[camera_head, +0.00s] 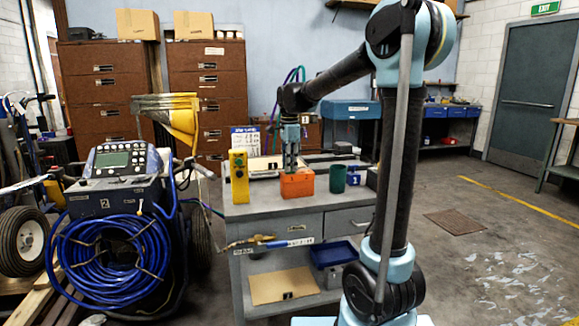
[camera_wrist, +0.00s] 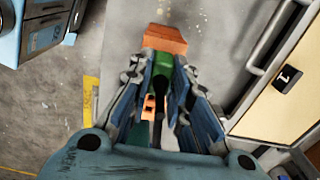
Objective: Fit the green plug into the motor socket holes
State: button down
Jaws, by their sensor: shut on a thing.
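My gripper (camera_head: 291,160) points down over the workbench, directly above an orange block (camera_head: 297,187). In the wrist view my gripper's fingers (camera_wrist: 163,80) are closed around the green plug (camera_wrist: 161,66), which shows as a green piece between them. An orange part (camera_wrist: 165,38) lies just beyond the plug, and another orange patch (camera_wrist: 150,104) shows between the fingers. The plug's tip is hidden, and I cannot tell whether it touches the orange block. No socket holes can be made out in either view.
A green cup (camera_head: 337,179) stands close to the right of the orange block. A yellow control box (camera_head: 239,177) stands at the left edge of the grey workbench (camera_head: 262,209). A blue-hosed machine (camera_head: 120,235) is left of the bench. Open floor lies to the right.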

jog(key=shift+r, duration=0.7)
jog(key=shift+r, duration=1.65)
